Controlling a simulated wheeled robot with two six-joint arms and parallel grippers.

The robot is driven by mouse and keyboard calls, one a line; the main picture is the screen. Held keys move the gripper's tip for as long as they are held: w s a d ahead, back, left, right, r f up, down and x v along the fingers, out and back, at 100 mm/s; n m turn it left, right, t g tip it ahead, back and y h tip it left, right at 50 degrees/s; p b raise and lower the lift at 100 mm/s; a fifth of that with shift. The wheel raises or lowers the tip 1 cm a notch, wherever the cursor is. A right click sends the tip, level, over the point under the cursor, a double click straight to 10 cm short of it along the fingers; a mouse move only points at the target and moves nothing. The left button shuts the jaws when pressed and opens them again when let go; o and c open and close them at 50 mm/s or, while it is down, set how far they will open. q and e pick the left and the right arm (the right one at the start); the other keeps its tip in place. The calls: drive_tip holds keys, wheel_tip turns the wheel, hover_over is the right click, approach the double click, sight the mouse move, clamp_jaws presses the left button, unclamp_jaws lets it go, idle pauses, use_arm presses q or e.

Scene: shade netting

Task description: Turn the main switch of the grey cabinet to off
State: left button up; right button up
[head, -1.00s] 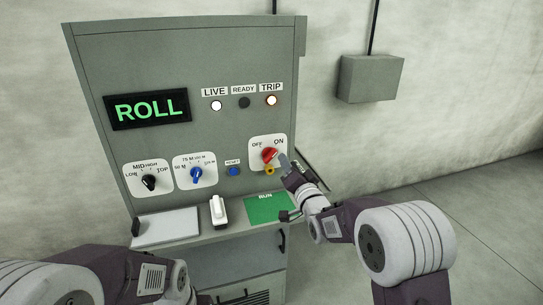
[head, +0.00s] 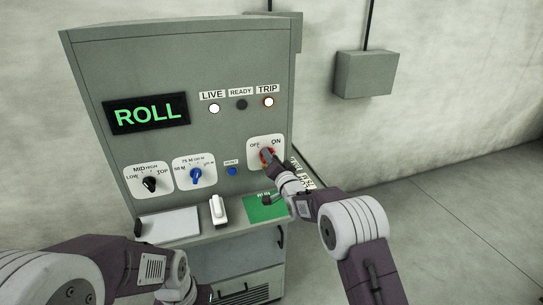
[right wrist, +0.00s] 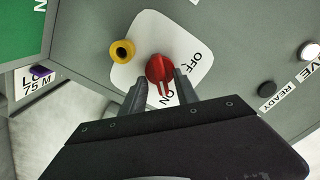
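The grey cabinet (head: 190,75) stands against the wall. Its main switch is a red rotary knob (right wrist: 160,69) on a white plate (right wrist: 188,42) marked OFF and ON, and its handle points to ON. My right gripper (right wrist: 161,92) is open, with one finger on each side of the knob's handle; I cannot tell whether they touch it. In the head view the right gripper (head: 270,162) covers much of the red knob. My left arm is low at the left, and its fingers are not clearly seen.
A yellow ring (right wrist: 122,51) sits beside the knob. The panel has a black knob (head: 149,184), a blue knob (head: 196,175), a blue button (head: 232,171) and a white lever (head: 217,208). The LIVE lamp (head: 214,108) and TRIP lamp (head: 268,102) are lit; READY is dark. A green card (head: 262,208) lies below.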

drive_tip(key=shift+a, duration=0.25)
drive_tip(key=shift+c, duration=0.3)
clamp_jaws()
drive_tip(key=shift+s+a+n+b, duration=0.1)
drive_tip(key=shift+a+n+b, duration=0.05)
drive_tip(key=shift+n+b, duration=4.2)
drive_tip(key=shift+a+n+b, duration=0.15)
drive_tip(key=shift+n+b, duration=3.8)
drive_tip(key=shift+n, duration=0.7)
